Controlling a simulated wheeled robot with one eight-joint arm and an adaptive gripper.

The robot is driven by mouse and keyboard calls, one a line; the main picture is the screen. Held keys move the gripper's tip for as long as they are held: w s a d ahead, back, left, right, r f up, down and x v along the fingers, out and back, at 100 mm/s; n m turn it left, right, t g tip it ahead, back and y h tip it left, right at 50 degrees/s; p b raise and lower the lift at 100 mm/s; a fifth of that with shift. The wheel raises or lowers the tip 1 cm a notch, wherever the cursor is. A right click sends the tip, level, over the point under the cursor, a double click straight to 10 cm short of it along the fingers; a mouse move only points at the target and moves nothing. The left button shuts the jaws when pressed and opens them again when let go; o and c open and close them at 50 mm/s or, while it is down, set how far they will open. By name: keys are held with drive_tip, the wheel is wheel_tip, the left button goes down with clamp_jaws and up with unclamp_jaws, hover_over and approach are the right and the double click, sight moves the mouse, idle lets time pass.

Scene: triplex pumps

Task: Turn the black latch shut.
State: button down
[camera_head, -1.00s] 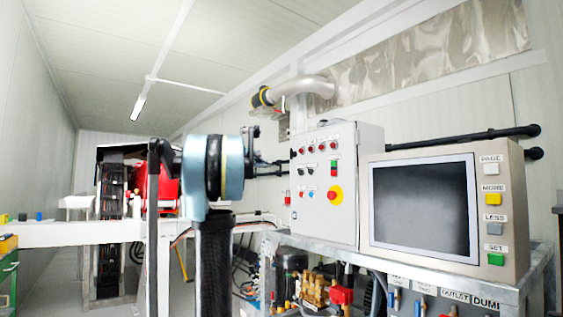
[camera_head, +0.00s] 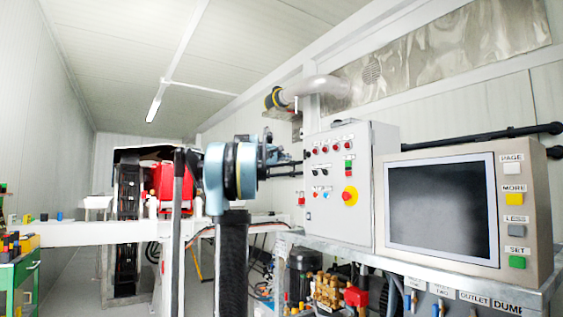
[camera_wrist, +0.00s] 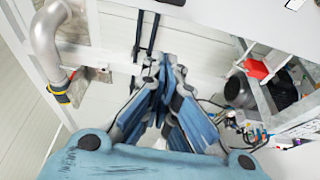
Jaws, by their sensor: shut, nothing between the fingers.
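The grey control box (camera_head: 347,187) has red, green and black buttons and a yellow-ringed red knob on its front. A small dark fitting (camera_head: 308,216) low at its left edge may be the black latch; it is too small to tell, and its turn cannot be read. My gripper (camera_head: 299,164) reaches from the left to beside the box's left edge; contact cannot be told. In the wrist view, the blue-grey fingers of my gripper (camera_wrist: 165,65) come together at the tips and hold nothing. No latch can be made out there.
A large monitor panel (camera_head: 440,205) stands right of the box on a metal frame with pumps and valves (camera_head: 330,288) below. A grey pipe (camera_head: 315,90) runs above; it also shows in the wrist view (camera_wrist: 47,40). A white beam (camera_head: 90,232) crosses the left.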

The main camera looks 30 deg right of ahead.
sight(305, 154)
drive_tip(key=shift+s+d, duration=0.3)
drive_tip(key=shift+d, duration=0.65)
drive_tip(key=shift+s+d, duration=0.25)
drive_tip(key=shift+d, duration=0.65)
drive_tip(key=shift+s+d, duration=0.3)
drive_tip(key=shift+d, duration=0.65)
drive_tip(key=shift+d, duration=0.15)
drive_tip(key=shift+f+n, duration=0.1)
drive_tip(key=shift+n, duration=0.2)
